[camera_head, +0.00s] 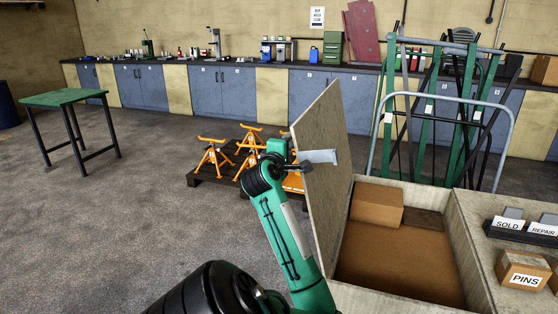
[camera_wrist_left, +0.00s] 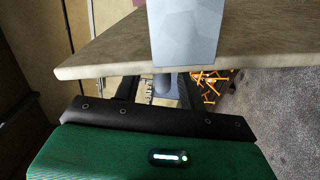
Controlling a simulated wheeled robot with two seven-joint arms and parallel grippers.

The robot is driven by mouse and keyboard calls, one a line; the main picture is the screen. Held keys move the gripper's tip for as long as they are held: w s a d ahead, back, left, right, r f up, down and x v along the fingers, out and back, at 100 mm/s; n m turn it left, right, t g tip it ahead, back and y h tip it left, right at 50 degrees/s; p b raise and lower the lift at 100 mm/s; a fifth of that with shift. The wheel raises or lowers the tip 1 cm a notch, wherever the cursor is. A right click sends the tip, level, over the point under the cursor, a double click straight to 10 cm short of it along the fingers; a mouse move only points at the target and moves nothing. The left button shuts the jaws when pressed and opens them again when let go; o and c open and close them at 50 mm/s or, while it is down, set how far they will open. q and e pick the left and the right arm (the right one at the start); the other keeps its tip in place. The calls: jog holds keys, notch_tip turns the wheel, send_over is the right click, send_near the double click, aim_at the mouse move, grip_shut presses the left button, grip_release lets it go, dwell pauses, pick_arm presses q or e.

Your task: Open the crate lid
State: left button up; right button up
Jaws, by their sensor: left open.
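The crate lid (camera_head: 322,160) is a pale board standing steeply raised along the left side of the crate (camera_head: 462,240), leaning a little. A light metal plate (camera_head: 318,157) sits at its near edge; the plate also shows in the left wrist view (camera_wrist_left: 185,30). The crate is open on top, with a cardboard box (camera_head: 377,205) and a brown filling inside. My left gripper (camera_head: 286,160) is at the outer left side of the lid, by the plate. Its jaws are open, and the lid partly hides them. Whether it touches the lid I cannot tell. My right gripper is out of view.
Orange stands (camera_head: 248,140) sit on a dark pallet behind my left arm. A rack of green and black bars (camera_head: 455,110) stands behind the crate. A PINS box (camera_head: 523,270) and label trays are at right. The floor at left is clear up to a green table (camera_head: 63,98).

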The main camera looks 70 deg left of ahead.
pick_arm(q)
jog(key=b+v, duration=0.1)
jog(key=v, duration=0.7)
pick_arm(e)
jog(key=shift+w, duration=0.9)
pick_arm(q)
jog(key=shift+s+d, duration=0.1)
jog(key=shift+s, duration=0.05)
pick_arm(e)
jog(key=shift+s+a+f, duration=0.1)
